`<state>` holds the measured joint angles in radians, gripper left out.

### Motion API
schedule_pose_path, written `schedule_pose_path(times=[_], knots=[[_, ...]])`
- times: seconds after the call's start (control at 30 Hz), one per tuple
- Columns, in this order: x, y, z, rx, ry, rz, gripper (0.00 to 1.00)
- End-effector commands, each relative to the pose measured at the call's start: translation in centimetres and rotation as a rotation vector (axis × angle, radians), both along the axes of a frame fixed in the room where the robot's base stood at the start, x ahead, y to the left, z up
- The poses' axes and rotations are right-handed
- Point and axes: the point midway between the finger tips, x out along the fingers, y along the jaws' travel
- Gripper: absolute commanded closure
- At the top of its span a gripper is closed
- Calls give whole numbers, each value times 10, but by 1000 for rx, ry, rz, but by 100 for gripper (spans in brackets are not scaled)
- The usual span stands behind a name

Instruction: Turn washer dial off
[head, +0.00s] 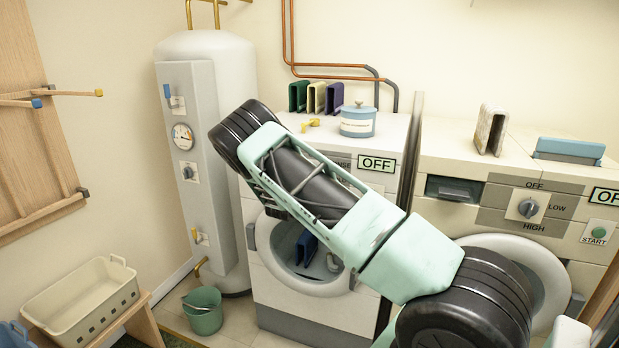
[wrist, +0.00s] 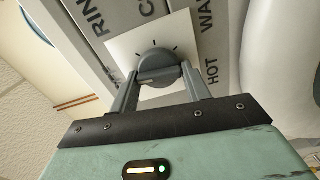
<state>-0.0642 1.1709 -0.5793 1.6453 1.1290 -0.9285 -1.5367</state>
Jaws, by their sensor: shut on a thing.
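The washer (head: 318,312) is the white front-loading machine in the middle of the head view, with an OFF sign (head: 377,163) on its panel. Its dial is hidden there behind my arm. In the wrist view the grey round dial (wrist: 157,60) sits on a white square plate with tick marks. Partly cut labels around it include HOT. My gripper (wrist: 161,77) has one finger on each side of the dial's raised grip bar and is shut on it. The gripper's fingers are hidden in the head view.
A second machine (head: 451,218) at the right has its own OFF/LOW/HIGH knob (head: 527,208) and green START button. A blue-lidded canister (head: 358,122) stands on the washer. A white boiler (head: 207,130) and green bucket (head: 203,312) are at its left.

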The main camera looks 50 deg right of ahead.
Motion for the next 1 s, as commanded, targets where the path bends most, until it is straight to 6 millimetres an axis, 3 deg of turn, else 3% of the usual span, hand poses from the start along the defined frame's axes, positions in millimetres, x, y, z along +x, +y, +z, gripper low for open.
schedule_pose_path(times=[0.33, 0.83, 0.87, 0.9, 1.0], knots=[[1, 1, -1, -44, 111, 2, 76], [1, 1, -2, -49, 126, 2, 76], [1, 1, -2, -49, 126, 2, 45], [1, 1, -2, -49, 126, 2, 34], [0, 1, -2, -50, 125, 2, 33]])
